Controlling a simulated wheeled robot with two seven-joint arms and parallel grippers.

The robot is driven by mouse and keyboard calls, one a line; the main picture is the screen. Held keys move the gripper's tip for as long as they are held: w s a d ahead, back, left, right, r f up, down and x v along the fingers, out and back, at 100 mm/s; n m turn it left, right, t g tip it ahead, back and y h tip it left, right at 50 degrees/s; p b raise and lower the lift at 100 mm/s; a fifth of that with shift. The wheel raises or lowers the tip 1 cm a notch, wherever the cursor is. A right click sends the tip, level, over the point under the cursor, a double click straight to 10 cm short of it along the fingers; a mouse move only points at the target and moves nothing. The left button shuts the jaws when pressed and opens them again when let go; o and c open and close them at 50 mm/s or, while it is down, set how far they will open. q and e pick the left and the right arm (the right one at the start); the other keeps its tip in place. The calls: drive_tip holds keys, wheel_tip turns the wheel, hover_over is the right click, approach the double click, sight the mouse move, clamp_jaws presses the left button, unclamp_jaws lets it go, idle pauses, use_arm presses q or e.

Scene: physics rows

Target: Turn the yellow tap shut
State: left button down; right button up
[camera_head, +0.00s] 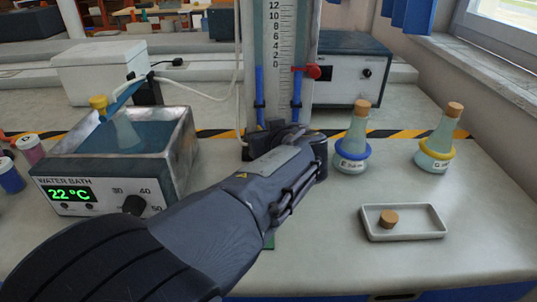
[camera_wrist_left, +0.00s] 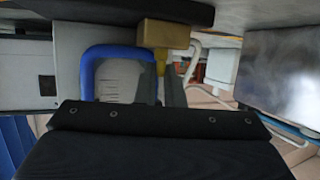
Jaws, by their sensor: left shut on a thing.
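My left gripper (camera_head: 292,132) is at the foot of the upright board with the scale and the blue-filled tubes. In the head view it covers what it holds. In the left wrist view a yellow piece, the yellow tap (camera_wrist_left: 161,58), shows under a tan block, between the dark fingers. The gripper is shut on it; how far the tap is turned I cannot tell. A red tap (camera_head: 313,72) sits higher up on the right tube. My right gripper is not in view.
A water bath (camera_head: 75,170) reading 22 °C stands left, holding a flask. Two corked flasks, one with a blue ring (camera_head: 352,150) and one with a yellow ring (camera_head: 437,148), stand right. A white tray (camera_head: 425,234) with a cork lies in front.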

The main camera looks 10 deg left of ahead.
use_arm(q)
drive_tip(key=b, duration=0.1)
drive_tip(key=m+h+b, duration=0.2)
drive_tip(key=shift+s+a+f+t, duration=0.15)
drive_tip(key=shift+a+f+t, duration=0.15)
drive_tip(key=shift+t, duration=0.1)
drive_tip(key=shift+a+r+m+t+h+b, duration=0.1)
drive_tip(key=shift+r+m+t+h+b, duration=0.05)
drive_tip(key=shift+m+h+b, duration=0.35)
drive_tip(key=shift+a+r+m+t+h+b, duration=0.15)
drive_tip(key=shift+m+h+b, duration=0.25)
drive_tip(key=shift+h+b, duration=0.2)
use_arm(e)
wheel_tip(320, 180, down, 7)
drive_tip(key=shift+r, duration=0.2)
use_arm(q)
drive_tip(key=shift+d, duration=0.1)
drive_tip(key=c, duration=1.5)
unclamp_jaws()
drive_tip(key=shift+c, duration=0.2)
drive_tip(key=shift+s, duration=0.1)
